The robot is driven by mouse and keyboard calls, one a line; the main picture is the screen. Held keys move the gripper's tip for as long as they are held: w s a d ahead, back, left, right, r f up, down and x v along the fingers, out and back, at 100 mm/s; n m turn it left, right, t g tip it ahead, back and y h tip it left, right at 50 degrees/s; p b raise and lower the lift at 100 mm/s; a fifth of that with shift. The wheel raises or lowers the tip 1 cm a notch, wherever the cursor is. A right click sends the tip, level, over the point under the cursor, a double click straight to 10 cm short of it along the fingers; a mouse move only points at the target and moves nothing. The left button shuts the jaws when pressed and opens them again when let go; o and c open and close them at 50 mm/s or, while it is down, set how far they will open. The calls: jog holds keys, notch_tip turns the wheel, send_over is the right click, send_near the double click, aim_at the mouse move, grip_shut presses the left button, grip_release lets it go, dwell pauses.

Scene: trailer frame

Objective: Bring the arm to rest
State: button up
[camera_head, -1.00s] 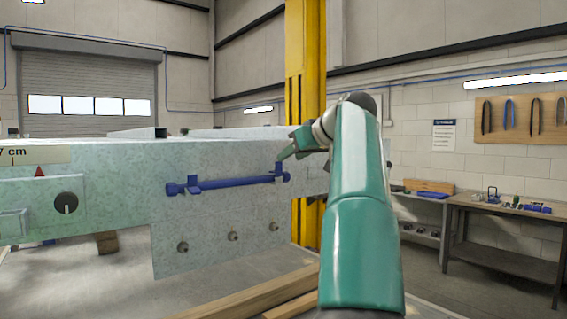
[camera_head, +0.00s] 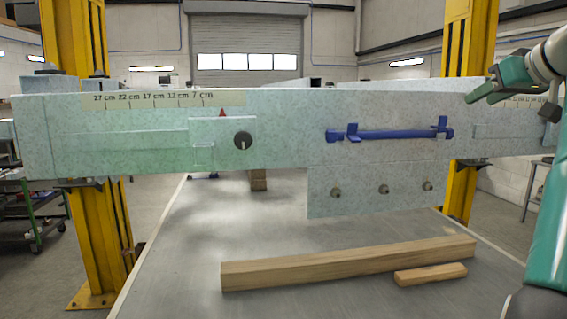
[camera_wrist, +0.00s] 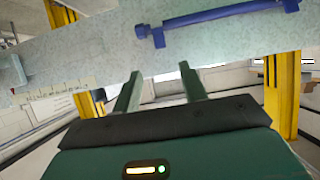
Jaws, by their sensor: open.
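My gripper (camera_head: 482,92) is at the upper right of the head view, in front of the right part of the speckled pale green trailer beam (camera_head: 290,160). In the wrist view my gripper (camera_wrist: 160,88) shows two green fingers spread apart with nothing between them. The arm is bent, with its green links along the right edge of the head view. A blue bar with upright tabs (camera_head: 392,134) is fixed on the beam face, left of the gripper and apart from it. It also shows in the wrist view (camera_wrist: 215,16).
A black knob (camera_head: 243,140) and a cm scale (camera_head: 150,101) are on the beam's left part. Yellow posts (camera_head: 85,230) stand at both sides. Two wooden timbers (camera_head: 350,262) lie on the grey surface below. The space under the beam is mostly clear.

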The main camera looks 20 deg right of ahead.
jog(key=a+f+m+g+y, duration=0.1)
jog(key=a+f+g, duration=0.1)
jog(key=a+f, duration=0.9)
jog(key=a+f+g+y, duration=0.1)
jog(key=a+f+g, duration=0.1)
jog(key=a+f, duration=0.9)
jog(key=s+a+f+n+g, duration=0.1)
jog(key=s+a+f, duration=0.5)
jog(key=a+f, duration=0.3)
jog(key=s+a+f+n+g, duration=0.1)
jog(key=s+a+f+g, duration=0.1)
jog(key=s+a+f, duration=0.5)
notch_tip(320, 180, down, 6)
jog(key=shift+s+a+f+h, duration=0.15)
jog(key=shift+a+h, duration=0.15)
jog(key=shift+a, duration=0.75)
